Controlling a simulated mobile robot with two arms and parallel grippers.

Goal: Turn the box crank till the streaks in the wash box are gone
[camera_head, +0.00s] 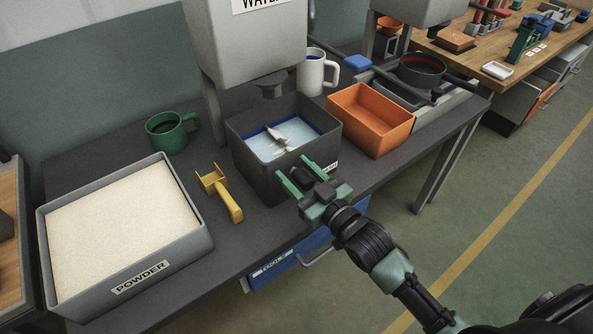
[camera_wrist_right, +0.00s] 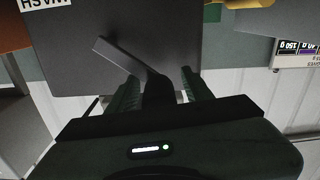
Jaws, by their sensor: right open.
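The dark grey wash box (camera_head: 262,172) stands on the bench in the middle of the head view, with pale blue liquid (camera_head: 262,143) inside. A whitish paddle-like piece (camera_head: 278,136) shows in the liquid; separate streaks are too small to tell. My right gripper (camera_head: 298,174) is open at the box's front wall. In the right wrist view, the dark crank (camera_wrist_right: 120,55) slants across the front wall, and its handle (camera_wrist_right: 158,92) lies between the open fingers (camera_wrist_right: 158,80). I cannot tell whether they touch it. My left gripper is not in view.
An orange bin (camera_head: 372,122) stands close right of the box, a white mug (camera_head: 314,75) behind it. A yellow scoop (camera_head: 222,192), green mug (camera_head: 170,131) and powder tray (camera_head: 178,249) are left. A grey water tank (camera_head: 245,45) hangs above. A blue drawer (camera_head: 285,268) is below.

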